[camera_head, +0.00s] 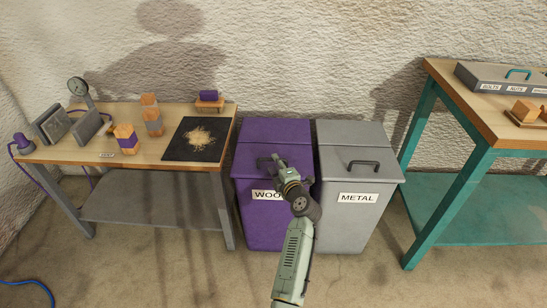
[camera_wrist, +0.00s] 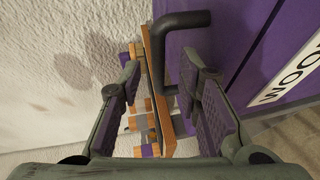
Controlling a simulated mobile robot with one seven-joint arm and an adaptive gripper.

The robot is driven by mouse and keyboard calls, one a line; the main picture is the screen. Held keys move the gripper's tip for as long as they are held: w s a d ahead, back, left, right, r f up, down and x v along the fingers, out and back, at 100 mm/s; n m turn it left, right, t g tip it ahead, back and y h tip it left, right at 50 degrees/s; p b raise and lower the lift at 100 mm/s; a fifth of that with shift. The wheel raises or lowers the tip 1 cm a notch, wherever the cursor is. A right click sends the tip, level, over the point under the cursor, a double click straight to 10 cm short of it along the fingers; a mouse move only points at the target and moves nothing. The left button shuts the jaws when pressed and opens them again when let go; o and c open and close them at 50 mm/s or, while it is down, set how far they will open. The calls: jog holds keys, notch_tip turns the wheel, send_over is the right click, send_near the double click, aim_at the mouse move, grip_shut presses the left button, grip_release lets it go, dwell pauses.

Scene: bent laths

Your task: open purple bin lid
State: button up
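The purple bin (camera_head: 262,215) stands on the floor with its purple lid (camera_head: 275,135) down flat. A dark bar handle (camera_head: 265,162) is on the lid, partly hidden behind my gripper (camera_head: 284,172). In the wrist view the handle (camera_wrist: 182,20) is at the top, just ahead of the fingertips and nearer the right finger. My gripper (camera_wrist: 165,85) is open, with its two fingers well apart and nothing held between them. I cannot tell whether a finger touches the handle. A white label reading "WOO" (camera_head: 264,195) is partly covered by my arm.
A grey bin (camera_head: 345,225) marked METAL stands close on the right, its lid down. A wooden workbench (camera_head: 75,150) with blocks, a black mat (camera_head: 198,139) and a vise is on the left. A teal-legged table (camera_head: 440,110) is at right. The rough wall is behind.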

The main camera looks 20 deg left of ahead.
jog(key=shift+x, duration=1.85)
jog(key=shift+c, duration=0.2)
grip_shut()
